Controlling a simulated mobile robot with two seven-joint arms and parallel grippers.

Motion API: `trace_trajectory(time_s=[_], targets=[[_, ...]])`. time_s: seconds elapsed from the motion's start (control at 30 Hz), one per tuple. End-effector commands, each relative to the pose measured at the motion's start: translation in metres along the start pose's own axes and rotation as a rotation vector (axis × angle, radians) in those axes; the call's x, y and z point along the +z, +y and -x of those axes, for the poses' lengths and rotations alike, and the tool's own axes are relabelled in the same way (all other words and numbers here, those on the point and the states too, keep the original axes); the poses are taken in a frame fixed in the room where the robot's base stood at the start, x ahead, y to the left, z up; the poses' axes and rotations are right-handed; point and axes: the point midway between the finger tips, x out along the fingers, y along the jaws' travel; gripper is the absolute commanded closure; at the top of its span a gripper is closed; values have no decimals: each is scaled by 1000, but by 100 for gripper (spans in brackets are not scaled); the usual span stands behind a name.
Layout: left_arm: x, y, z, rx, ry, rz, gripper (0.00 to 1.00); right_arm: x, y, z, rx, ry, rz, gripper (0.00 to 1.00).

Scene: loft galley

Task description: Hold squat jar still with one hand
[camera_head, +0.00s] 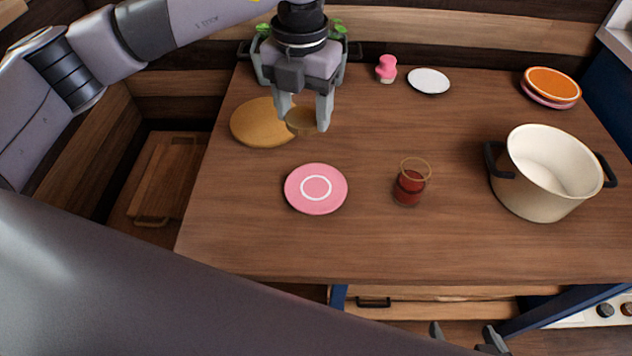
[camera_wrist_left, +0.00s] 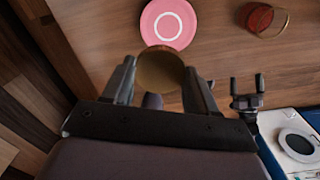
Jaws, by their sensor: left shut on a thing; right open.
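The squat jar (camera_head: 302,122) has a round, brownish-gold top and sits at the back left of the wooden table, beside a tan round board. My left gripper (camera_head: 304,112) comes down over it from above and is shut on it, one finger on each side. In the left wrist view the jar's round top (camera_wrist_left: 160,70) shows between the two fingertips. Its lower part is mostly hidden, so I cannot tell whether it touches the table. My right gripper (camera_head: 468,338) is open and empty, low at the table's front, below the tabletop edge.
The tan round board (camera_head: 262,124) lies left of the jar. A pink plate (camera_head: 316,189), a glass with red contents (camera_head: 409,186) and a cream pot (camera_head: 548,176) stand nearer the front. A pink shaker (camera_head: 386,70), white plate (camera_head: 429,81) and orange plate (camera_head: 552,84) are behind.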

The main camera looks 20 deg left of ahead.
Motion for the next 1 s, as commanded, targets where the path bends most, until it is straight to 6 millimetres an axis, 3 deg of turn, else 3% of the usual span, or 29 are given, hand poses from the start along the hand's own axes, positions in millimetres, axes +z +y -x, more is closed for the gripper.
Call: trace_trajectory(time_s=[0.5,0.8,0.9,1.0], targets=[[7,-13,26,0,5,599,79,-10,2,10,5,0,5,2],[9,-17,33,1,7,803,79,-12,2,12,7,0,6,2],[9,-17,28,2,9,824,79,-12,2,13,7,0,7,2],[8,-17,12,4,12,830,79,-14,2,14,7,0,7,2]])
